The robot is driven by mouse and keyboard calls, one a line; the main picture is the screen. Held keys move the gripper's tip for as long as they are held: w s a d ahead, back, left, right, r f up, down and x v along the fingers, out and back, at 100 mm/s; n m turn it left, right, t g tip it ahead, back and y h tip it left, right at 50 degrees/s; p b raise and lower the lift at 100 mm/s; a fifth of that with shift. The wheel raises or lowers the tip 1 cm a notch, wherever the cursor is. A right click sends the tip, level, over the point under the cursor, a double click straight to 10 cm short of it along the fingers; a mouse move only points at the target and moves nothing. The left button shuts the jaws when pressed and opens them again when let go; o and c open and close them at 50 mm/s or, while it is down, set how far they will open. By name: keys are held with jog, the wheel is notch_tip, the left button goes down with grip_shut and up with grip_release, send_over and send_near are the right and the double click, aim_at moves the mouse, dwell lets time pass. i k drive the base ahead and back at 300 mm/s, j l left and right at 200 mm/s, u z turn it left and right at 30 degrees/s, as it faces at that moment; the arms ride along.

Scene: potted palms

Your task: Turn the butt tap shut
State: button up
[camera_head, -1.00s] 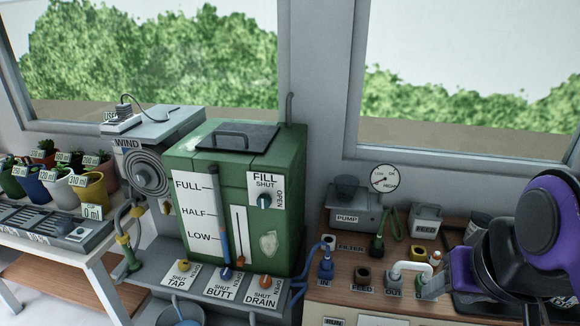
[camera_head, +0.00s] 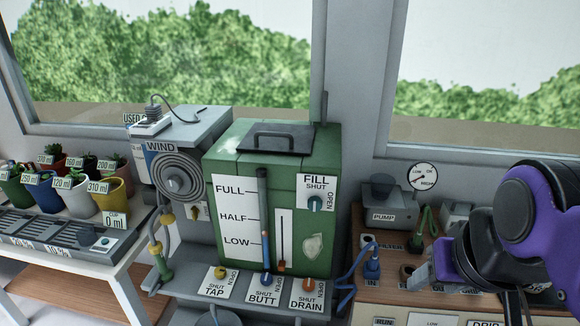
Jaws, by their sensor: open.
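The butt tap is a small blue knob (camera_head: 266,278) on a white plate marked SHUT, BUTT and OPEN (camera_head: 263,290). It sits on the grey ledge in front of the green water butt (camera_head: 230,165), between the yellow tap knob (camera_head: 220,272) and the orange drain knob (camera_head: 309,284). Its exact turn is too small to read. My gripper (camera_head: 440,263) is at the right, over the wooden bench, well apart from the butt tap. It is open; my purple and black arm hides part of it.
A teal fill knob (camera_head: 315,204) is on the butt's front. Blue hose (camera_head: 350,280) bends beside the butt's right side. The pump (camera_head: 390,210) and gauge (camera_head: 423,176) stand on the bench. Potted plants (camera_head: 77,195) stand at the left. Air before the ledge looks clear.

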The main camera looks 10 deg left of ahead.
aim_at(220, 273)
jog(key=j, duration=2.55)
jog(key=k+j+u, duration=0.15)
jog(key=i+j+z, duration=0.15)
jog(key=j, duration=0.15)
jog(key=k, duration=0.05)
